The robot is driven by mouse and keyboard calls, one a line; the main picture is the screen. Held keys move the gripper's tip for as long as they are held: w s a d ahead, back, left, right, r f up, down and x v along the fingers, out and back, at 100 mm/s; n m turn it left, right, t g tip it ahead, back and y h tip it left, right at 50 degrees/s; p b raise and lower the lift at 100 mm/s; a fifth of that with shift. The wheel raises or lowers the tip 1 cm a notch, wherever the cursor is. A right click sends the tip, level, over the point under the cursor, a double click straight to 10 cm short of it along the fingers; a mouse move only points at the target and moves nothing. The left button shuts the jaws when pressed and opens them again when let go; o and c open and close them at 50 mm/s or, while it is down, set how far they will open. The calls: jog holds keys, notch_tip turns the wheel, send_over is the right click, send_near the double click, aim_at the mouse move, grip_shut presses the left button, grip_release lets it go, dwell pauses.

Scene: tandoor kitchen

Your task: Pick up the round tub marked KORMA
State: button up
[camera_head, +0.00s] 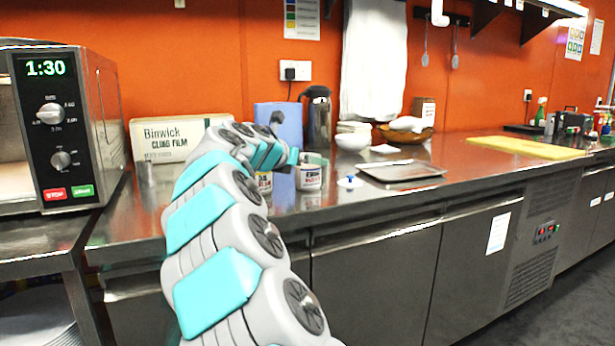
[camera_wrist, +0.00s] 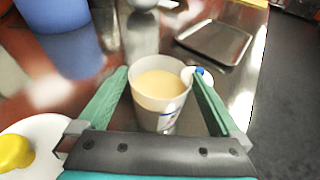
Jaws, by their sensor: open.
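A round white tub (camera_wrist: 160,104) with pale cream contents stands open-topped between my fingers in the wrist view. It seems to be the tub (camera_head: 309,178) below my gripper in the head view; its dark label is too small to read surely. My gripper (camera_wrist: 155,90) is open, with one green finger on each side of the tub, and it also shows in the head view (camera_head: 312,159). I cannot tell whether either finger touches the tub. A second tub (camera_head: 264,182) stands to the left, partly hidden by my arm.
A white lid with a blue knob (camera_head: 349,182) lies just right of the tub. A metal tray (camera_head: 401,172) lies further right. A blue container (camera_head: 279,122) and a steel jug (camera_head: 318,120) stand behind. A white round thing with a yellow knob (camera_wrist: 14,152) is at left.

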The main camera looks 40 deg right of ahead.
jog(key=x, duration=0.4)
jog(key=shift+d, duration=0.1)
jog(key=c, duration=1.3)
jog(key=shift+c, duration=0.5)
jog(key=shift+r, duration=0.15)
